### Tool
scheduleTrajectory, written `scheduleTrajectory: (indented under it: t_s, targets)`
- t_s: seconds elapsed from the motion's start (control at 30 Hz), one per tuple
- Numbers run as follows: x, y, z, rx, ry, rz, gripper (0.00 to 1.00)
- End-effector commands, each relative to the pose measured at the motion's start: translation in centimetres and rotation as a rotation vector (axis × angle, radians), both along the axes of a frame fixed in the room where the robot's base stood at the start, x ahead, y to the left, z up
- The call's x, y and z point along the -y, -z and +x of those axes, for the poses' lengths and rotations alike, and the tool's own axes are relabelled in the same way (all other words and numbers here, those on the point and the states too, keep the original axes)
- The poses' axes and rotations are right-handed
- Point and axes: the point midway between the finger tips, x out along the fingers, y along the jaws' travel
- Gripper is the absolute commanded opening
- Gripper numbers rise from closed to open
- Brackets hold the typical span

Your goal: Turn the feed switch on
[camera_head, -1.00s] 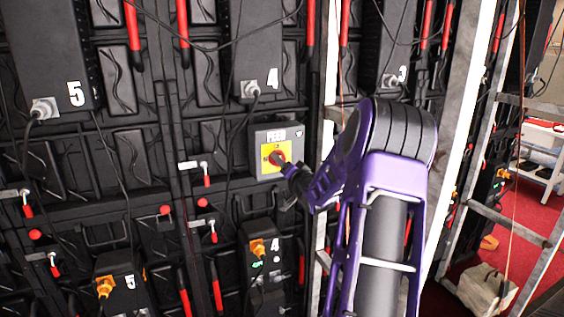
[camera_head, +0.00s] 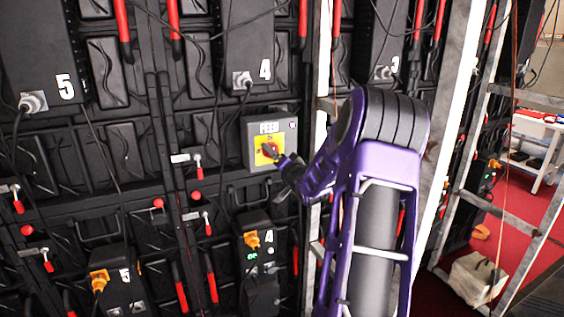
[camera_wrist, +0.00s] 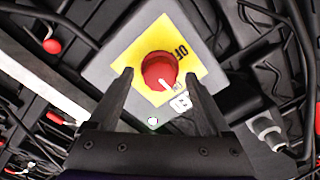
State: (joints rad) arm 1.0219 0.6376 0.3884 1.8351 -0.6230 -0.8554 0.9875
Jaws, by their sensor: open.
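The feed switch is a red rotary knob (camera_wrist: 160,72) on a yellow plate (camera_wrist: 134,50) on a grey box (camera_head: 250,126) labelled FEED. In the head view, the knob (camera_head: 270,150) is partly covered by my gripper (camera_head: 281,160). In the wrist view, OFF is printed right of the knob, and the knob's white mark points down and right. My gripper (camera_wrist: 159,77) is open, with one finger on either side of the knob in that view. I cannot tell whether the fingers touch it. A small greenish-white light (camera_wrist: 153,122) shows on the box.
Black panels with loose cables and red-handled levers surround the box. A pale bag (camera_head: 476,280) lies on red floor.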

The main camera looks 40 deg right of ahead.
Motion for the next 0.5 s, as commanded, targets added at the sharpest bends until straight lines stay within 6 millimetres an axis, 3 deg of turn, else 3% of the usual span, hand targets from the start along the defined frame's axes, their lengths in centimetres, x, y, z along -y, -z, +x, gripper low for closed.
scheduleTrajectory:
  t_s: [0.17,0.5]
  targets:
    - [-0.4,0.0,-2.4,-0.002,0.003,-0.002,0.82]
    - [-2.4,0.0,-10.5,-0.003,0.004,-0.001,0.82]
